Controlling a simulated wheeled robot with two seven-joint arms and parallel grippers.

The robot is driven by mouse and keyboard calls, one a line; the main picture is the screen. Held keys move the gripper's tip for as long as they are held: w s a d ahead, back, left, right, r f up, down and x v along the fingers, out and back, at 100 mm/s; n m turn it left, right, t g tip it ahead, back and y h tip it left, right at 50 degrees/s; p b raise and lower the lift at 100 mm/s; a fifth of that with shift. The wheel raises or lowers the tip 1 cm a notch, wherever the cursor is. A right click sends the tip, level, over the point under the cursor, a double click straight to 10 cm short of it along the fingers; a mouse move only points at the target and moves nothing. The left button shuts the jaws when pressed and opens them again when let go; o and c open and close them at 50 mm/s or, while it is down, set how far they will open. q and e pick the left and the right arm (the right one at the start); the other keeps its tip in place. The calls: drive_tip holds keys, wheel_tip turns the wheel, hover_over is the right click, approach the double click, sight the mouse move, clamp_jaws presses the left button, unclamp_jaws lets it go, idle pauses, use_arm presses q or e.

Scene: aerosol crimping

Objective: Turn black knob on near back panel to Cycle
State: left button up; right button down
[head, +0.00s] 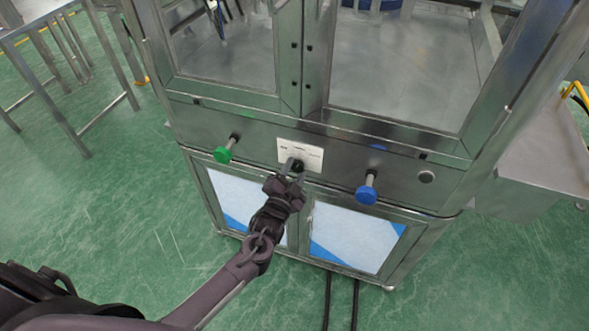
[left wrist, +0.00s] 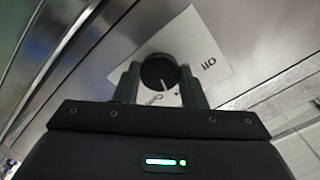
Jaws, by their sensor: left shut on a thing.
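The black knob (left wrist: 160,71) sits on a white label plate (left wrist: 205,45) with printed words, fixed to the steel panel. My left gripper (left wrist: 160,82) has one finger on each side of the knob and is shut on it. The knob's white pointer line is visible in the left wrist view and points down toward a partly hidden word. In the head view my left gripper (head: 292,170) reaches the label plate (head: 312,154) at the panel's middle and covers much of the knob. My right gripper is not in view.
A green push knob (head: 223,154) sticks out left of the plate, and a blue one (head: 367,190) to its right. Glass doors are above, cabinet doors below. A steel table (head: 60,20) stands at left.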

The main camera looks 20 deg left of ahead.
use_arm(q)
drive_tip(key=m+p, duration=0.1)
drive_tip(key=m, duration=0.4)
drive_tip(key=shift+m, duration=0.7)
drive_tip(key=o, duration=1)
drive_tip(key=shift+s, duration=0.1)
drive_tip(key=s, duration=0.7)
drive_tip(key=shift+s+a, duration=0.15)
drive_tip(key=shift+s, duration=0.2)
